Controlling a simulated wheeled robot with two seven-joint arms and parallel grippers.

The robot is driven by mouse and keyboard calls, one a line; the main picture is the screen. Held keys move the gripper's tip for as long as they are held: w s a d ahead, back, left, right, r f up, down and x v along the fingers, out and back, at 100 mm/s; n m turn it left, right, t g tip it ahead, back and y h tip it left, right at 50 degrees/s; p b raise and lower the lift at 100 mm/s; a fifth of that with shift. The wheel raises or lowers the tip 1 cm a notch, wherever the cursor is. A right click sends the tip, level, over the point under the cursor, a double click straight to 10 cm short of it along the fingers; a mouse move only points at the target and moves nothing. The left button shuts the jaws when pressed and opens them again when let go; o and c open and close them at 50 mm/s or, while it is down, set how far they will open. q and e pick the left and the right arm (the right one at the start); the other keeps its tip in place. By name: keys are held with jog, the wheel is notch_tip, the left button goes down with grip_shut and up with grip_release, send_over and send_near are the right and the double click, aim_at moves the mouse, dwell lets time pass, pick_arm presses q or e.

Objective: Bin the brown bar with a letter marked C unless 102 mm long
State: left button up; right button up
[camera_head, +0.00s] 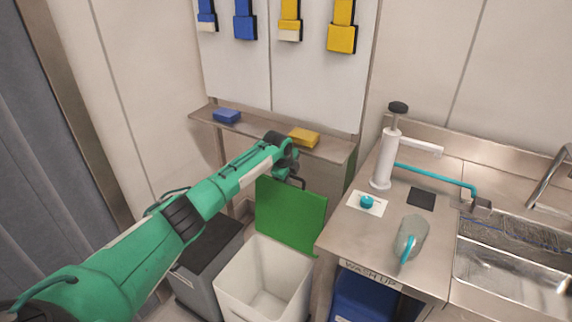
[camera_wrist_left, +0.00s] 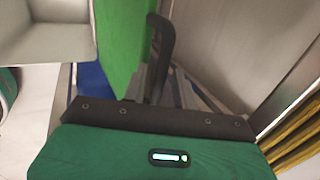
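No brown bar and no letter C shows in either view. A white bin (camera_head: 240,285) stands on the floor with its green lid (camera_head: 290,218) raised; the inside that I can see is empty. My left gripper (camera_head: 298,182) is just above the lid's top edge; I cannot tell if it touches. In the left wrist view a dark curved finger (camera_wrist_left: 160,55) is beside the green lid (camera_wrist_left: 122,45), with the white bin (camera_wrist_left: 50,42) at upper left. Nothing shows held, and the finger gap is not visible. My right gripper is out of view.
A grey bin (camera_head: 190,282) with a dark lid stands left of the white bin. A narrow shelf (camera_head: 330,150) holds a blue block (camera_head: 227,116) and a yellow block (camera_head: 303,137). A steel counter (camera_head: 340,230) at right carries a white pump (camera_head: 385,160) and a jug (camera_head: 412,235).

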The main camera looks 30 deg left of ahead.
pick_arm(q)
jog(key=v, duration=1.3)
jog(key=shift+r+b, duration=0.2)
jog(key=shift+b, duration=0.15)
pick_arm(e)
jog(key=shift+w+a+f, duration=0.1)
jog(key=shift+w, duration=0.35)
